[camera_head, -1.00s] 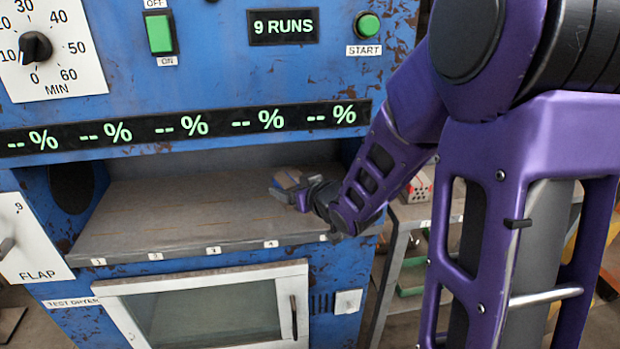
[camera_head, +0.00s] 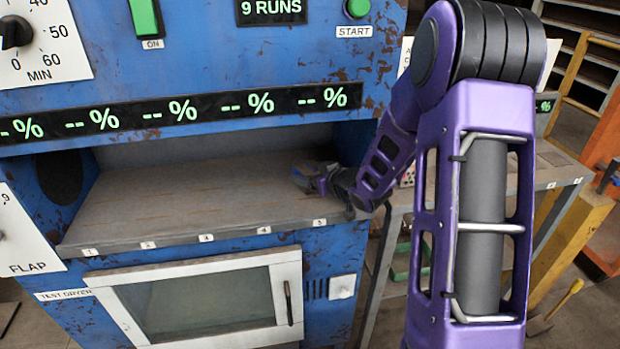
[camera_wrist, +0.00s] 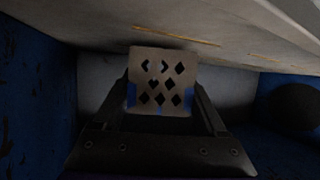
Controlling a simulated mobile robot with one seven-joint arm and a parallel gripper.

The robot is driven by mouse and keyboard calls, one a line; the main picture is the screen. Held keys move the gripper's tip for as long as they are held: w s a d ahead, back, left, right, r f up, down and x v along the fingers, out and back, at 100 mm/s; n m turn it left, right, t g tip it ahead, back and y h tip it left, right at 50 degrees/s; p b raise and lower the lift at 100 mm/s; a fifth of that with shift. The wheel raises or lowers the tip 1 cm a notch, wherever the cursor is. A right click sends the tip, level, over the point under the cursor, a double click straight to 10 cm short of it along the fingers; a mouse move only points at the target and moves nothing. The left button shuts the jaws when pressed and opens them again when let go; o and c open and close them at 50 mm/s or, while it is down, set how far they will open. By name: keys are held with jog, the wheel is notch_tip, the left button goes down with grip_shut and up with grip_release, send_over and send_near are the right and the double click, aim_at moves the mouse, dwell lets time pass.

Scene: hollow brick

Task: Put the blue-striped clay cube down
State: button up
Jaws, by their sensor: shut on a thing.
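The blue-striped clay cube (camera_wrist: 161,68) shows in the wrist view as a pale grey-brown block with rows of dark diamond-like holes and blue marks at both sides. My gripper (camera_wrist: 163,98) is shut on it, one finger on each side. In the head view my gripper (camera_head: 308,174) is at the right end of the dryer's grey shelf (camera_head: 190,195), near the slot labelled 5. The cube is mostly hidden there. I cannot tell whether the cube touches the shelf.
The shelf is bare to the left of my gripper. Blue dryer walls close the recess at the sides, and the display strip (camera_head: 190,110) overhangs it. A grey side table (camera_head: 550,170) stands at the right. The glazed door (camera_head: 200,305) below is closed.

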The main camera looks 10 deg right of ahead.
jog(key=shift+w+d+f, duration=0.1)
jog(key=shift+w+f, duration=0.05)
jog(key=shift+f, duration=0.1)
jog(key=shift+f, duration=0.1)
jog(key=shift+f, duration=0.15)
jog(key=o, duration=1.3)
jog(key=shift+r, duration=0.4)
notch_tip(320, 180, up, 4)
jog(key=p, duration=0.2)
send_over(336, 211)
jog(key=shift+w+d+r, duration=0.15)
jog(key=shift+w+d, duration=0.05)
jog(key=shift+w, duration=0.25)
